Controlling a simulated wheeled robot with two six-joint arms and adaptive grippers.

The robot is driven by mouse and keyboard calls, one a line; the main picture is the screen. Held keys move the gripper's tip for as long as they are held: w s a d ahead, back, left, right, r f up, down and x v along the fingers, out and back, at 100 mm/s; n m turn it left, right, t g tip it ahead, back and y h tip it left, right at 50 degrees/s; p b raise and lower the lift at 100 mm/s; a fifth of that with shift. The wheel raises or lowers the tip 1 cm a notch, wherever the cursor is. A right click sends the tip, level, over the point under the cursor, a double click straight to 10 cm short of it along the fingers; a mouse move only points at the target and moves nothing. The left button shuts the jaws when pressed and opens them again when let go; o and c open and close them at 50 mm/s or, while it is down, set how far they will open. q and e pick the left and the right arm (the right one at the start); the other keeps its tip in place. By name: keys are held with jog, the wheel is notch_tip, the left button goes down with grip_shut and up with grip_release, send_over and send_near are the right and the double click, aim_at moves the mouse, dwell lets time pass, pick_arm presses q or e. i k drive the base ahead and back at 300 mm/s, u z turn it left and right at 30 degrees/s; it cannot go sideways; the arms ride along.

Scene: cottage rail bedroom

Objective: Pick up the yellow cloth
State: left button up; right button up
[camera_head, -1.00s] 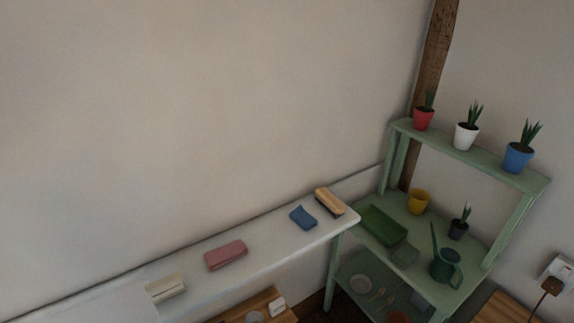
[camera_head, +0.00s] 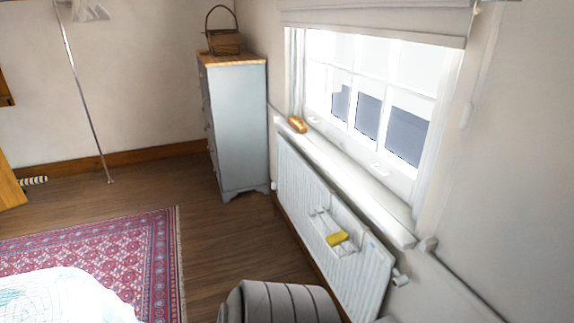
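A small yellow cloth (camera_head: 337,238) hangs on a white rack (camera_head: 322,222) on the front of the white radiator (camera_head: 303,196), below the window. It is at the right of centre in the head view, some distance off. Neither of my grippers shows in the head view.
A grey ribbed, rounded thing (camera_head: 280,303) stands in front of the radiator at the bottom. The windowsill (camera_head: 345,178) above holds a tan object (camera_head: 297,124). A grey chest (camera_head: 237,124) stands in the far corner. Bare wooden floor (camera_head: 222,239) lies between the rug (camera_head: 130,255) and the radiator.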

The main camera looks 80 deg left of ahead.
aim_at(335, 239)
jog(key=u, duration=2.65)
jog(key=k, duration=0.4)
jog(key=u, duration=0.85)
jog(key=i, duration=0.25)
jog(key=z, duration=0.9)
jog(key=i, duration=0.95)
jog(key=z, duration=0.9)
